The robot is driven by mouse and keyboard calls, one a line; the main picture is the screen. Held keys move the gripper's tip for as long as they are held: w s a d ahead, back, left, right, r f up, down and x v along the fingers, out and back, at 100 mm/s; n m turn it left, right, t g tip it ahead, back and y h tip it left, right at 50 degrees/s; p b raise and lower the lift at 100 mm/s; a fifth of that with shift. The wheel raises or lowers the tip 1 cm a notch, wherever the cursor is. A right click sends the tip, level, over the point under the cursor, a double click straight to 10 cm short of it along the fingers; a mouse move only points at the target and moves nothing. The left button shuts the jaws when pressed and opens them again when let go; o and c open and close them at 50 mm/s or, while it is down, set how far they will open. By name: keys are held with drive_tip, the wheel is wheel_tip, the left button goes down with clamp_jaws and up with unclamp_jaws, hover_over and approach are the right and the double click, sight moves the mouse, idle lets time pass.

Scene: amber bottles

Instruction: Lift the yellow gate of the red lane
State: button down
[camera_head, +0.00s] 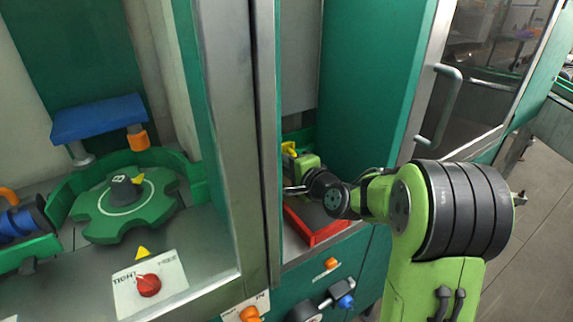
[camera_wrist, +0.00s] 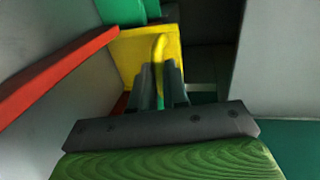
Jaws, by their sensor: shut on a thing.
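The yellow gate (camera_wrist: 136,52) shows in the wrist view as an upright yellow plate with a raised yellow handle (camera_wrist: 159,50). My gripper (camera_wrist: 160,76) has its two dark fingers on either side of the handle and is shut on it. In the head view a small bit of the yellow gate (camera_head: 289,147) shows beyond my gripper, inside the cabinet opening. The red lane (camera_head: 325,232) shows as a red rail below my wrist. Its red wall (camera_wrist: 60,72) runs along the left of the wrist view. The gate's lower edge is hidden by my fingers.
A metal post (camera_head: 240,130) stands just left of my gripper. A green door panel (camera_head: 370,80) stands behind my arm. To the left are a green star wheel (camera_head: 103,217) and a red knob (camera_head: 149,285). An orange knob (camera_head: 331,263) sits on the front below the lane.

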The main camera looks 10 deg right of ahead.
wheel_tip(320, 180, up, 18)
drive_tip(key=p, duration=1.2)
drive_tip(key=shift+f+p, duration=0.15)
drive_tip(key=shift+p, duration=0.2)
drive_tip(key=c, duration=1.3)
unclamp_jaws()
drive_tip(key=shift+o, duration=0.9)
drive_tip(key=shift+f, duration=0.1)
drive_tip(key=b+v, duration=0.2)
drive_tip(key=v, duration=1.3)
drive_tip(key=shift+s, duration=0.4)
